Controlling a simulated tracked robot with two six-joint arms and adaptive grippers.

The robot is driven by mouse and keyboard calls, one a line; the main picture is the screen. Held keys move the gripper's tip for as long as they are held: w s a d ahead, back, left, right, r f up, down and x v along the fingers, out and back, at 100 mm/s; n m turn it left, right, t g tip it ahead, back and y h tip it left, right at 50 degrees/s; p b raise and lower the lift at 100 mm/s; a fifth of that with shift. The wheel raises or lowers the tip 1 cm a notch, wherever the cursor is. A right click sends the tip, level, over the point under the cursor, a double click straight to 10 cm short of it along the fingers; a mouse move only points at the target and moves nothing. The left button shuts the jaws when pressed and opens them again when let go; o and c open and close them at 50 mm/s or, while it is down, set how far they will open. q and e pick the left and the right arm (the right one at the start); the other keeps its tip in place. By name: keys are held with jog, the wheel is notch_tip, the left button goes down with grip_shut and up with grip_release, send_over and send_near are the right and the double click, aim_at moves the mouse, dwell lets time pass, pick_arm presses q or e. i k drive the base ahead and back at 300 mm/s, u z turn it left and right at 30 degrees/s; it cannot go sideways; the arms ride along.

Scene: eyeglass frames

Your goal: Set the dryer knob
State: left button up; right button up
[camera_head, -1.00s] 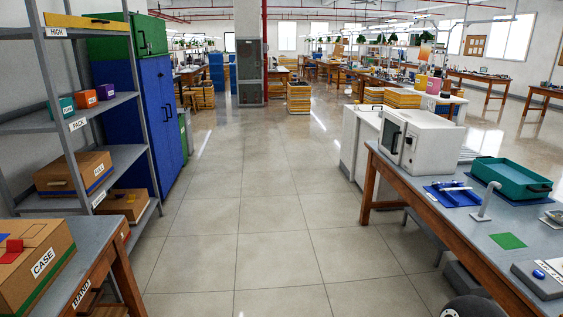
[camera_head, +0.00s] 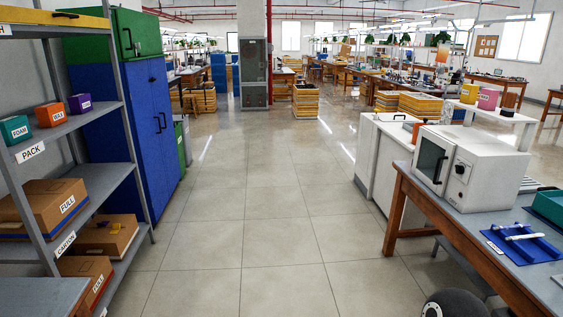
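A white box-shaped oven-like unit (camera_head: 480,167), likely the dryer, stands on the workbench at the right. It has a dark door window with a handle on its left-facing front. A small dark round knob (camera_head: 460,169) sits on the panel right of the door; its setting is too small to read. Neither of my grippers shows in the view. A dark rounded shape at the bottom right edge appears to be part of my own body.
The workbench (camera_head: 428,219) also holds a blue tray (camera_head: 522,243) and a green tray (camera_head: 548,205). Shelves with boxes (camera_head: 95,190) and a blue cabinet (camera_head: 122,125) line the left. A white counter (camera_head: 385,150) stands beyond the bench. The tiled floor (camera_head: 245,230) between is clear.

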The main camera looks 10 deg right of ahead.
aim_at(459, 170)
jog(key=z, duration=0.1)
jog(key=i, duration=1.35)
jog(key=z, duration=0.6)
jog(key=i, duration=1.4)
jog(key=z, duration=0.65)
jog(key=i, duration=0.75)
jog(key=z, duration=0.15)
